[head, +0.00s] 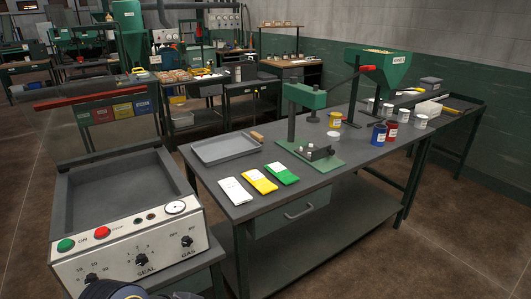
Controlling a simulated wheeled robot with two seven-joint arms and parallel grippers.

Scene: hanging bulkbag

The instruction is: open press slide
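A green bench press (306,96) stands on the grey workbench in the head view. Its dark column (292,127) rises from a green base plate (322,164), and a dark lever with a red grip (368,67) slopes up to the right. A small dark slide fixture (317,152) sits on the base under the press head; whether it is in or out is too small to tell. Neither of my grippers shows. A dark rounded part, probably of my arm, shows at the bottom edge, well away from the press.
The workbench (220,205) also carries a grey tray (225,148), white, yellow and green packets (259,180), blue and red pots (379,134) and a green hopper (378,68). A sealing machine (130,245) stands at front left. The floor at right is clear.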

